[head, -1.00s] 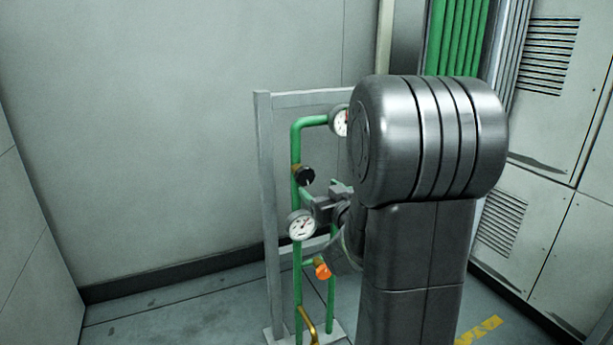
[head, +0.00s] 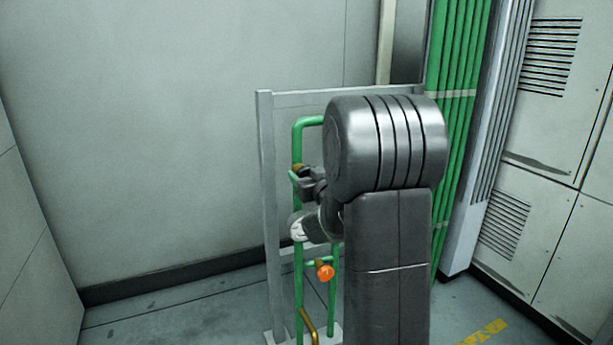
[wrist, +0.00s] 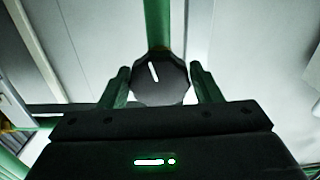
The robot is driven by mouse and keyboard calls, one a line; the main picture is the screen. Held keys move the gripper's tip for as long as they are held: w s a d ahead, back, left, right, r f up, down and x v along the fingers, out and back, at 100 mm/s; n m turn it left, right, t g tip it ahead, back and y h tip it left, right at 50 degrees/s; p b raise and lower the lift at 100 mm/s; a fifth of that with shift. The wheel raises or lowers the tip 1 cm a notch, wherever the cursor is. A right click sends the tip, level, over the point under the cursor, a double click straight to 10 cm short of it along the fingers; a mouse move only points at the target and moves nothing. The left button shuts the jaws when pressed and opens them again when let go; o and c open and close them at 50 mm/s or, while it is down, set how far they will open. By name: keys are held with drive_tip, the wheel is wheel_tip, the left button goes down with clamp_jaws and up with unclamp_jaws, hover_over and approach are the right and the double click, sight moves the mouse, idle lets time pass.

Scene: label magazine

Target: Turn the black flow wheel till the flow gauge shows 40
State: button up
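The black flow wheel (wrist: 160,80) shows in the wrist view with a white mark on its face, the mark tilted a little to the left of upright. My gripper (wrist: 160,84) has its two fingers on either side of the wheel. A narrow gap shows at the right finger; at the left finger I cannot tell gap from contact. In the head view my gripper (head: 300,178) is at the wheel's height on the green pipe and hides the wheel. A white gauge (head: 297,228) below is mostly covered by my arm, so its reading cannot be seen.
An orange knob (head: 325,271) sits lower on the pipework, and a brass-coloured lever (head: 309,322) is near the floor. A grey frame (head: 267,200) carries the pipes. Open floor lies to the left. Grey cabinets (head: 560,150) stand at the right.

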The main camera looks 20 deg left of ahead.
drive_tip(key=c, duration=0.6)
drive_tip(key=shift+m, duration=0.3)
drive_tip(key=shift+r+m+p, duration=0.1)
drive_tip(key=shift+m+p, duration=0.6)
drive_tip(key=shift+m, duration=0.2)
drive_tip(key=m+p, duration=0.2)
drive_tip(key=m, duration=0.2)
drive_tip(key=m+p, duration=0.1)
drive_tip(key=m, duration=0.4)
drive_tip(key=shift+w+d, duration=0.1)
drive_tip(key=shift+f+m+p, duration=0.2)
drive_tip(key=shift+m+p, duration=0.6)
drive_tip(key=shift+m, duration=0.9)
